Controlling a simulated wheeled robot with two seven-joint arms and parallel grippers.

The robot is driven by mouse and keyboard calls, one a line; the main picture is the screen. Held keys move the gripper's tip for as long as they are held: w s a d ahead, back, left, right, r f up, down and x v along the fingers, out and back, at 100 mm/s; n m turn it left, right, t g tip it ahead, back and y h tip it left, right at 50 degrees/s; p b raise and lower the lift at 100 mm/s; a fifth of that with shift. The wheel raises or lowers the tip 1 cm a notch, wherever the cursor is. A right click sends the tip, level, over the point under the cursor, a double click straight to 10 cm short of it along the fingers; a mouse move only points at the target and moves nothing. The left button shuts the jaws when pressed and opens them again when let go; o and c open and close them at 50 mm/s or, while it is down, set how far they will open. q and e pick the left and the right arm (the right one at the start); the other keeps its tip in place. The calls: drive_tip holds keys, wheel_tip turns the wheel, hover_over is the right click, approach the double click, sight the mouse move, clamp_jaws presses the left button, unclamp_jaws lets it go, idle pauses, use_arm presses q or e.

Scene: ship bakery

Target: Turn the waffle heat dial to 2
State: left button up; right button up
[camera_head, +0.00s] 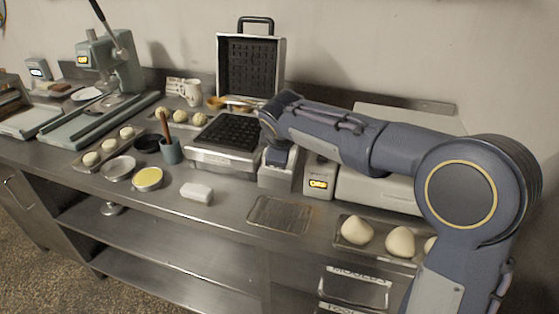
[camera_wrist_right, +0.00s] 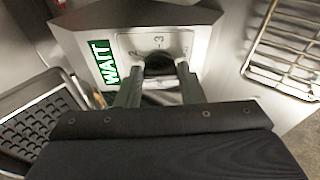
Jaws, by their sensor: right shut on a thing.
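The waffle iron (camera_head: 232,133) stands open on the counter, its lid (camera_head: 250,68) upright. Its control box (camera_head: 268,182) is at its right side. In the right wrist view the box (camera_wrist_right: 190,16) carries a green display (camera_wrist_right: 104,62) reading WAIT and a plate with a 3 and other marks partly covered. The dark heat dial (camera_wrist_right: 158,63) sits between the fingers of my right gripper (camera_wrist_right: 158,68), which is shut on it. In the head view my right gripper (camera_head: 276,158) comes down over the box and hides the dial. I cannot tell where the dial points. My left gripper is out of view.
A wire rack (camera_head: 280,214) lies on the counter in front of the box. A small unit with an orange display (camera_head: 318,184) stands close to the right.

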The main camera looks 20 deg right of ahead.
drive_tip(key=m+b, duration=0.3)
drive_tip(key=m, duration=0.1)
drive_tip(key=shift+s+a+f+t+h+b, duration=0.1)
drive_tip(key=shift+f+t+h+b, duration=0.15)
drive_tip(key=shift+t+h+b, duration=0.05)
drive_tip(key=shift+r+m+b, duration=0.1)
drive_tip(key=shift+m+b, duration=0.8)
drive_tip(key=shift+m, duration=0.4)
drive_tip(key=o, duration=1)
drive_tip(key=p+v, duration=0.1)
drive_tip(key=v, duration=0.7)
drive_tip(key=shift+s+a, duration=0.1)
drive_tip(key=shift+a, duration=0.05)
